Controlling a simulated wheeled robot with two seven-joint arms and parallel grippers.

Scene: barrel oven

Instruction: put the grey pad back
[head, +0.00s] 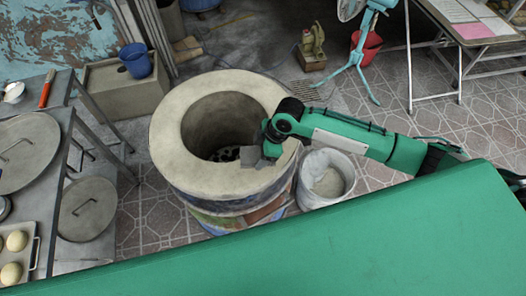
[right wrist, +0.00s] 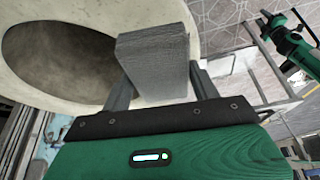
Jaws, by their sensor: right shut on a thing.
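My right gripper (head: 262,150) is over the front right part of the barrel oven's pale rim (head: 181,147), beside the round mouth. It is shut on the grey pad (head: 252,158), a flat block. In the right wrist view the pad (right wrist: 155,55) stands out between the two fingers (right wrist: 160,92), with the oven rim behind it and the dark mouth to the left. I cannot tell whether the pad touches the rim. My left gripper does not show in the head view.
A white bucket (head: 343,188) stands on the floor right of the oven. A metal table with a round lid (head: 27,150) and a tray of buns (head: 36,262) is at the left. A blue bucket (head: 136,62) sits on a block behind. A turquoise fan (head: 356,55) stands farther back.

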